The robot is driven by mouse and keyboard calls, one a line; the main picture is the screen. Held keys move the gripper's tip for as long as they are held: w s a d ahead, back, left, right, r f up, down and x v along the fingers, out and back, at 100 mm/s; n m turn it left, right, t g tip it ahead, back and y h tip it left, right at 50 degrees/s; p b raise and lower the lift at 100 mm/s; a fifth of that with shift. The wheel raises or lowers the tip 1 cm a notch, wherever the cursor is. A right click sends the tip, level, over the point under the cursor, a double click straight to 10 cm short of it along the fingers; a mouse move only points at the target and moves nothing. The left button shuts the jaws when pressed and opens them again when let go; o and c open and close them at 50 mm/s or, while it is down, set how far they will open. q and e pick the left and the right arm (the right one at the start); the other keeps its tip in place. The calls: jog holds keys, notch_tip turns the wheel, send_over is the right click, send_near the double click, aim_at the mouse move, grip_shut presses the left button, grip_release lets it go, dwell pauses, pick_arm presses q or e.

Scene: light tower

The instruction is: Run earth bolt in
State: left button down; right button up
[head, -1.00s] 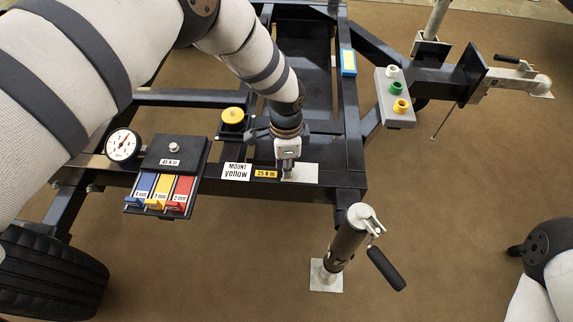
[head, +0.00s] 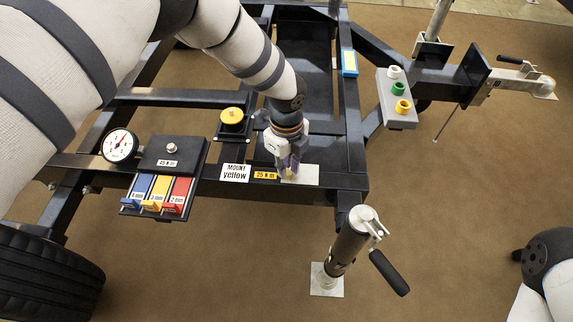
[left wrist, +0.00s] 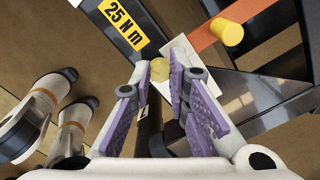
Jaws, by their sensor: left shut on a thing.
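My left gripper (head: 289,172) points down at the pale metal plate (head: 307,175) on the dark frame, just right of the yellow "25 N m" label (head: 265,175). In the left wrist view its purple-padded fingers (left wrist: 168,75) are shut on a brass-coloured bolt (left wrist: 161,72), which I take as the earth bolt. The bolt is over the plate (left wrist: 190,62); how deep it sits I cannot tell. The fingers mostly hide it in the head view. My right gripper is not in view; only part of my right arm shows at the lower right.
A tray of blue, yellow and red blocks (head: 160,190) and a gauge (head: 120,146) lie further left. A jack post (head: 350,240) stands in front.

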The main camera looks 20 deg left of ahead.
pick_arm(q)
jog(key=shift+w+r+m, duration=0.15)
jog(key=shift+w+m, duration=0.05)
jog(key=shift+m, duration=0.5)
jog(key=c, duration=1.6)
grip_release()
jog(key=shift+o, duration=0.3)
jog(key=shift+s, duration=0.1)
notch_tip(320, 180, up, 12)
